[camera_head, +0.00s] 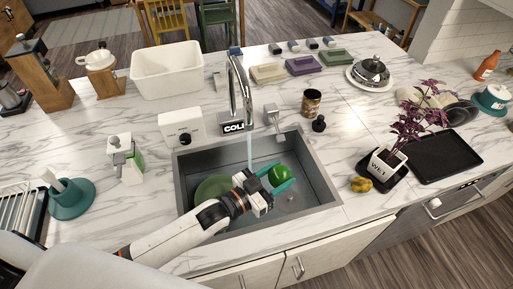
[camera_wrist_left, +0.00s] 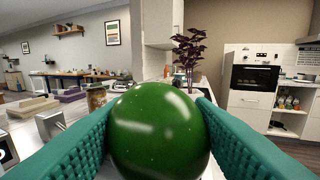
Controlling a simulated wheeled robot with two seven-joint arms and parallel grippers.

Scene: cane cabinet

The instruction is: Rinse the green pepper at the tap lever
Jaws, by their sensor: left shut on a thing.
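The green pepper (camera_head: 281,174) is round and glossy and is held over the sink (camera_head: 318,192). My left gripper (camera_head: 276,181) is shut on it, with teal fingers on both sides. In the left wrist view the pepper (camera_wrist_left: 160,130) fills the space between the fingers. The chrome tap (camera_head: 241,85) stands behind the sink, and a pale bluish stream of water (camera_head: 249,150) falls from its spout. The pepper appears to be just right of the stream; I cannot tell whether they touch. The grey tap lever (camera_head: 273,117) stands right of the "COLD" sign (camera_head: 232,127). My right gripper is not in view.
A green plate or bowl (camera_head: 208,190) lies in the sink's left part. A white box with a dial (camera_head: 183,127), a jar (camera_head: 311,102) and a dark stopper (camera_head: 319,124) stand behind the sink. A potted purple plant (camera_head: 384,165) and a yellow item (camera_head: 362,185) are to the right.

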